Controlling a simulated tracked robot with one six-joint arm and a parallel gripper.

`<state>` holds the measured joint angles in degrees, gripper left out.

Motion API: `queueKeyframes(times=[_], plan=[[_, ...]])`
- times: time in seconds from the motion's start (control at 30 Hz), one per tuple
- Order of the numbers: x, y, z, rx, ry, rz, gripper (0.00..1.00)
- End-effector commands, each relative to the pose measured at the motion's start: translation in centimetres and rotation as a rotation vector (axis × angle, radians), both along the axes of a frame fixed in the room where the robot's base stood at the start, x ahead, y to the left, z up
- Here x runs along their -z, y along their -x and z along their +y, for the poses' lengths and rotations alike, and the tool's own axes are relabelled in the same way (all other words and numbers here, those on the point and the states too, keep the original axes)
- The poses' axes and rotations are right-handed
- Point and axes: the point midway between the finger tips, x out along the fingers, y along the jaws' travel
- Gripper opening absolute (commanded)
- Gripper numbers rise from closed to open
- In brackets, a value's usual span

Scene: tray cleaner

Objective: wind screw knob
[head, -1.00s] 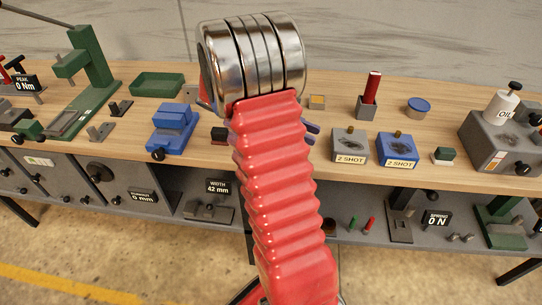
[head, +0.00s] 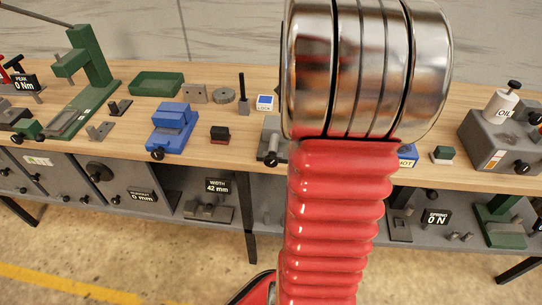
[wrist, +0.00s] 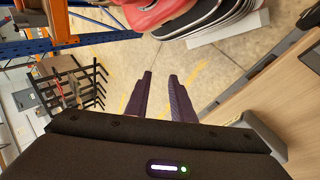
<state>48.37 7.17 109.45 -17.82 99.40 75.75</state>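Several black knobs show in the head view, and I cannot tell which one is the screw knob. One knob (head: 157,154) is on the front of a blue vise (head: 172,126), one (head: 100,172) on a grey panel below the bench, and one (head: 522,167) on the grey oil box at right. In the wrist view my gripper (wrist: 160,75) has two dark purple fingers apart with nothing between them, over open floor. In the head view my gripper is hidden behind my red arm, which also covers part of the bench.
The wooden bench (head: 130,108) carries a green press (head: 92,68), a green tray (head: 156,84) and a lock block (head: 266,103). A width display (head: 217,185) stands on the lower shelf. In the wrist view the bench edge is at right and a rack (wrist: 80,85) at left.

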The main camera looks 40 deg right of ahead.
Motion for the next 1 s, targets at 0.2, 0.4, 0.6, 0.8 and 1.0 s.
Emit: queueKeyframes(times=[0.2,0.4,0.6,0.8,1.0], plan=[[0.0,-0.4,0.4,-0.166,-0.165,-0.205,0.22],[0.0,-1.3,0.7,-0.353,-0.284,-0.391,0.22],[-0.2,-2.4,0.9,-0.565,-0.369,-0.567,0.22],[-0.5,-3.8,1.0,-0.801,-0.429,-0.723,0.22],[-0.9,-5.3,1.0,-1.06,-0.461,-0.856,0.22]])
